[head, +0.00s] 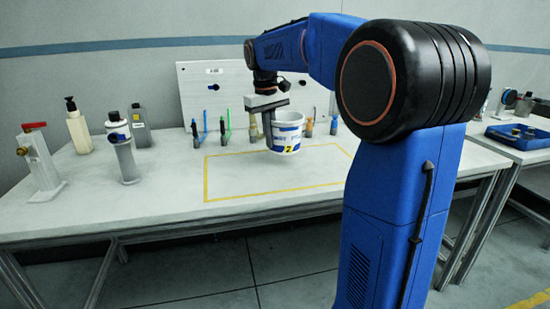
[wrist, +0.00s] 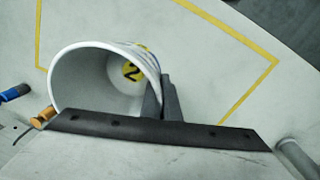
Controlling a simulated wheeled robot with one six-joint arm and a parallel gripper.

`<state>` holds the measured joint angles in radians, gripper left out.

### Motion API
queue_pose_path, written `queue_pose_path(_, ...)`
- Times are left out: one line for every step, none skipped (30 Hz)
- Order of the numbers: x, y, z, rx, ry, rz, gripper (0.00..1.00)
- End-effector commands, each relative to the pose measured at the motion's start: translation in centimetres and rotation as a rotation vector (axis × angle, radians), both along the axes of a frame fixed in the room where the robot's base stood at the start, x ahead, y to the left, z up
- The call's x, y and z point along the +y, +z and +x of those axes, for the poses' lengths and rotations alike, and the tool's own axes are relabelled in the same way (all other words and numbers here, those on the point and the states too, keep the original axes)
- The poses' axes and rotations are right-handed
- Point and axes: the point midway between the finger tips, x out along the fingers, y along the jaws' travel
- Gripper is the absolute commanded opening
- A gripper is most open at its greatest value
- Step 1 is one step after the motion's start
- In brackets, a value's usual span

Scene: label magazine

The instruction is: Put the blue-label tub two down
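The white tub (head: 288,130) has a blue label and a yellow mark with a 2. It is upright or nearly so, over the back part of the yellow-outlined area (head: 226,199). The wrist view shows its open mouth and pale inside (wrist: 85,80), with a yellow 2 disc visible. My gripper (head: 272,132) is at the tub's left side in the head view. In the wrist view its dark fingers (wrist: 160,102) are close together at the tub's rim, pinching the wall. I cannot tell whether the tub's base touches the table.
A pegboard (head: 225,82) with several coloured tools before it stands behind. A clamp stand with a red handle (head: 40,160), a second stand (head: 124,155) and bottles (head: 77,128) are at left. The front of the outlined area is clear. A blue tray (head: 515,136) is on another table.

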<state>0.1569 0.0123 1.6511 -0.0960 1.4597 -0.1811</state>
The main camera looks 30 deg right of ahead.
Motion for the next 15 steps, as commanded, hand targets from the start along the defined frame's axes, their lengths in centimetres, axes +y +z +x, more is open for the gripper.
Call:
queue_pose_path(0.0, -0.8, -0.1, 0.003, 0.0, 0.0, 0.0)
queue_pose_path(0.0, -1.2, 0.0, 0.001, 0.0, 0.0, 0.0)
queue_pose_path(0.0, -1.6, 0.0, 0.001, 0.0, 0.0, 0.0)
queue_pose_path(0.0, -1.8, 0.0, 0.002, 0.0, 0.0, 0.0)
queue_pose_path(0.0, -2.0, 0.0, 0.002, 0.0, 0.0, 0.0)
queue_pose_path(0.0, -2.2, 0.0, 0.001, 0.0, 0.0, 0.0)
queue_pose_path(0.0, -2.3, 0.0, 0.0, 0.0, 0.0, 0.0)
queue_pose_path(0.0, -2.4, 0.0, 0.0, 0.0, 0.0, 0.0)
queue_pose_path(0.0, -2.7, 0.0, 0.0, 0.0, 0.0, 0.0)
queue_pose_path(0.0, -3.0, 0.0, 0.001, 0.0, 0.0, 0.0)
queue_pose_path(0.0, -3.3, 0.0, 0.002, 0.0, 0.0, 0.0)
queue_pose_path(0.0, -3.8, -0.1, 0.003, 0.001, 0.0, 0.0)
queue_pose_path(0.0, -4.2, 0.0, 0.002, 0.001, 0.0, 0.0)
queue_pose_path(0.0, -4.7, 0.0, 0.002, 0.001, 0.0, 0.0)
queue_pose_path(0.0, -5.3, -0.1, 0.003, 0.001, 0.001, 0.0)
